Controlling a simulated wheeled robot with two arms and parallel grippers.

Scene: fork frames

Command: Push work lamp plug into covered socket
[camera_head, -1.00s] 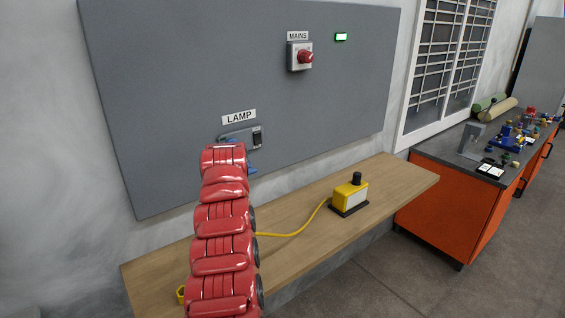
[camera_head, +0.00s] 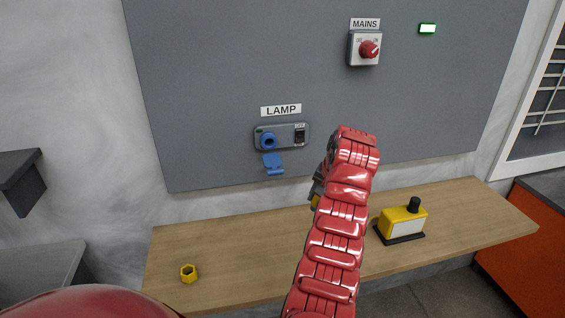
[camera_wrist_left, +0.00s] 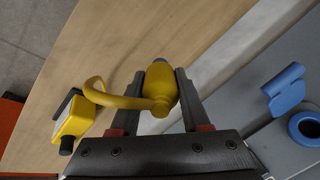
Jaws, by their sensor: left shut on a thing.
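The blue round socket (camera_head: 268,141) sits in a grey plate under the LAMP label, its blue cover (camera_head: 274,164) hanging open below it. The socket (camera_wrist_left: 306,127) and cover (camera_wrist_left: 286,89) also show at the right of the left wrist view. My left gripper (camera_head: 317,190) is to the right of and below the socket, apart from it, largely hidden behind my arm. In the left wrist view, my left gripper (camera_wrist_left: 160,76) is shut on the yellow plug (camera_wrist_left: 158,88). Its yellow cable curves toward the yellow work lamp (camera_head: 403,221). My right gripper is not in view.
A wooden shelf (camera_head: 235,240) runs below the grey panel (camera_head: 220,70), with a yellow hexagonal ring (camera_head: 188,273) at its left. A red MAINS knob (camera_head: 369,49) and a lit green indicator (camera_head: 427,28) are higher up. A dark ledge (camera_head: 20,175) juts in at far left.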

